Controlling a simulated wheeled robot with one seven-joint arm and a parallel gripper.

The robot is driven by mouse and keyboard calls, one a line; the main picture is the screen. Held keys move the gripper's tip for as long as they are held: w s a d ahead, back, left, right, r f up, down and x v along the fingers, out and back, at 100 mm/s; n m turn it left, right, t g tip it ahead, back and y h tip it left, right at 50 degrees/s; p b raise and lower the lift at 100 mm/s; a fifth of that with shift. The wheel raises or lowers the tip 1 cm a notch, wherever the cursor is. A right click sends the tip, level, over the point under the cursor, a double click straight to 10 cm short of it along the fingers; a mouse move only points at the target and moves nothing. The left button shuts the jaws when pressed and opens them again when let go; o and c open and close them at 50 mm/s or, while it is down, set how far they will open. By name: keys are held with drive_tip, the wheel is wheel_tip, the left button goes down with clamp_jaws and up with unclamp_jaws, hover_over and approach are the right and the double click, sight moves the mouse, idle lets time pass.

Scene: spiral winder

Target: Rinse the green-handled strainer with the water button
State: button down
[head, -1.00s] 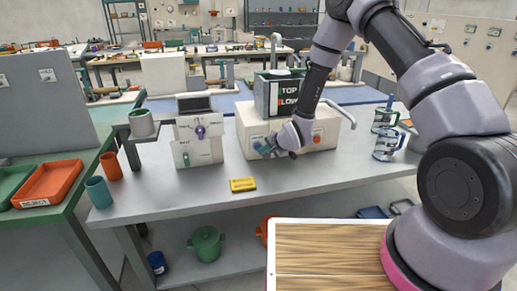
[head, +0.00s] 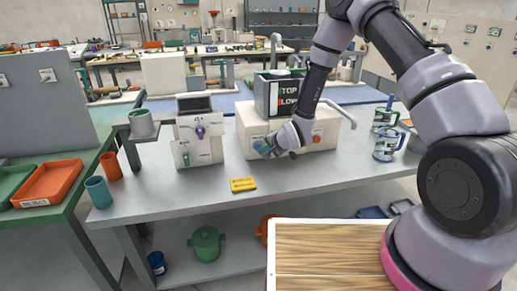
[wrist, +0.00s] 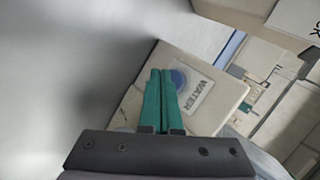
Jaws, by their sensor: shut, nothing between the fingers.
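My gripper (head: 261,149) is shut and empty at the front left of the white box (head: 244,124) on the bench. In the wrist view its green fingers (wrist: 161,98) lie together, tips beside the blue water button (wrist: 179,78), partly covering it, with a "WATER" label next to it. I cannot tell whether the tips touch the button. I cannot clearly make out the green-handled strainer. A dark bin marked "TOP" and "LOW" (head: 287,97) stands on the white box, with a pale round thing in its top.
A grey-white machine with a purple knob (head: 200,132) stands left of the box. A yellow block (head: 243,185) lies in front. Two clear jugs (head: 388,145) (head: 384,117) stand at the right. Teal (head: 98,191) and orange (head: 111,166) cups stand at the left. The bench front is mostly clear.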

idle(0.4)
drive_tip(key=shift+w+a, duration=0.1)
drive_tip(key=shift+w, duration=0.3)
drive_tip(key=shift+w+a, duration=0.15)
drive_tip(key=shift+w, duration=0.3)
idle(1.8)
drive_tip(key=shift+s, duration=0.15)
drive_tip(key=shift+s+d, duration=0.25)
drive_tip(key=shift+s, duration=0.45)
drive_tip(key=shift+s+d, duration=0.25)
drive_tip(key=shift+s, duration=0.55)
drive_tip(key=shift+s+d, duration=0.2)
drive_tip(key=shift+s, duration=0.65)
drive_tip(key=shift+s+d, duration=0.25)
drive_tip(key=shift+s, duration=0.55)
